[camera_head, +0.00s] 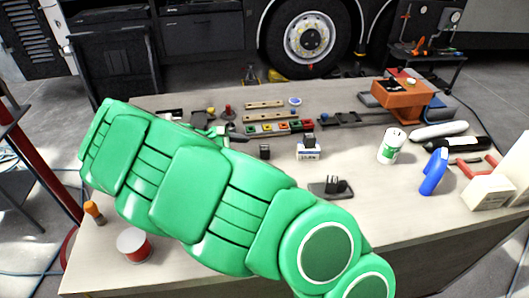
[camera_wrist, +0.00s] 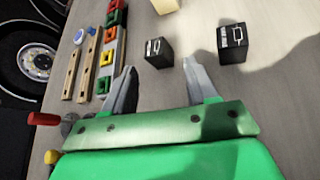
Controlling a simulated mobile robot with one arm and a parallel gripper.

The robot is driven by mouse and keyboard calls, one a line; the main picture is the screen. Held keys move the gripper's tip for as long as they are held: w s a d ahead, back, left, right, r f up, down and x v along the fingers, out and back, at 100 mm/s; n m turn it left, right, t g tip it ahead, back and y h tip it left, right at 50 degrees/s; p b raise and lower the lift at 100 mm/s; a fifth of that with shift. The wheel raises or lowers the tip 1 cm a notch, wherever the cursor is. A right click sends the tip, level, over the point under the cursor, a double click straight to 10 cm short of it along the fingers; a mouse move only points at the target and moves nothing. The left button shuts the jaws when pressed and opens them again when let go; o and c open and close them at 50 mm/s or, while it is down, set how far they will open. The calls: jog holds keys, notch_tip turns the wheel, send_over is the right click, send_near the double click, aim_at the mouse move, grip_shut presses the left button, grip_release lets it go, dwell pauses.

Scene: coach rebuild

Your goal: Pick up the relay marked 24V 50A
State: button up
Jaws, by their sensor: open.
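Two black cube-shaped relays with white markings stand on the workbench in the wrist view: a left one (camera_wrist: 156,49) and a right one (camera_wrist: 232,43). The markings are too small to read, so I cannot tell which is 24V 50A. One black cube (camera_head: 265,151) also shows in the head view; the other seems hidden behind my green arm. My gripper (camera_wrist: 162,78) is open and empty. The left relay lies ahead of the gap between its fingers; the right relay is just beyond and right of the right finger. Neither is touched.
A row of coloured blocks (camera_wrist: 108,55) and wooden strips (camera_wrist: 78,68) lie left of the fingers. A red knob (camera_wrist: 45,119) is close by. A white labelled box (camera_head: 309,153), white can (camera_head: 391,147) and blue bottle (camera_head: 434,172) stand on the bench (camera_head: 365,215).

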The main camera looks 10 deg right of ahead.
aim_at(261, 149)
jog(key=shift+x, duration=3.55)
jog(key=shift+w+a, duration=0.1)
jog(key=shift+w, duration=0.05)
jog(key=c, duration=0.9)
